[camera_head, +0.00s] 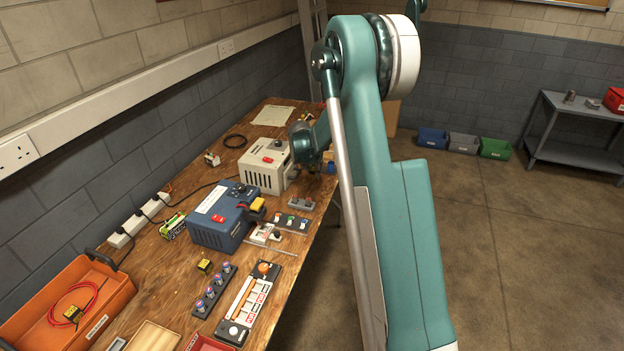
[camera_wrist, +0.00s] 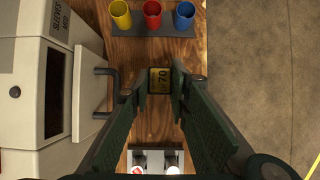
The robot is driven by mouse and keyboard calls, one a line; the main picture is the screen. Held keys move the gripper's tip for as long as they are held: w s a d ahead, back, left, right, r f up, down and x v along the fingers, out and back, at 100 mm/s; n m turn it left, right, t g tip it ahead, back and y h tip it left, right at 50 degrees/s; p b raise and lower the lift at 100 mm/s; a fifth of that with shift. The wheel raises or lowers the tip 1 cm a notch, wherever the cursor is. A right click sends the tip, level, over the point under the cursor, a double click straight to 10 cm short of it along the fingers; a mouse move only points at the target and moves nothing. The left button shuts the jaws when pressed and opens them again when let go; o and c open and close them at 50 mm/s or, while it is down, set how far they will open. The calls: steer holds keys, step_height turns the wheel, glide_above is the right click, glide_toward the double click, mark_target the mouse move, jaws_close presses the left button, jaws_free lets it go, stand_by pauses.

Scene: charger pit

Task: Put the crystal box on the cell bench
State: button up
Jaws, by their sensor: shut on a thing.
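The crystal box (camera_wrist: 159,80), small and dark with a yellow label reading "70", sits between the fingertips of my gripper (camera_wrist: 158,84) in the wrist view. My gripper is shut on it, above the wooden bench top. In the head view my arm mostly hides my gripper, which is at the far part of the wooden bench (camera_head: 160,289), beside the beige unit (camera_head: 263,165). No label in view tells which surface is the cell bench. The held box cannot be made out in the head view.
The beige unit also shows close at left in the wrist view (camera_wrist: 83,90). Yellow, red and blue cups (camera_wrist: 153,14) stand ahead on a grey strip. A blue unit (camera_head: 223,218) and an orange tray (camera_head: 112,306) occupy the bench. A grey metal table (camera_head: 578,152) stands far right.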

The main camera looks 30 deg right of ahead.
mark_target(313, 176)
steer(key=shift+f, duration=0.45)
steer(key=shift+f, duration=0.1)
steer(key=shift+f+b, duration=0.45)
steer(key=shift+f, duration=1.3)
steer(key=shift+f, duration=0.15)
steer(key=o, duration=0.8)
steer(key=shift+c, duration=0.2)
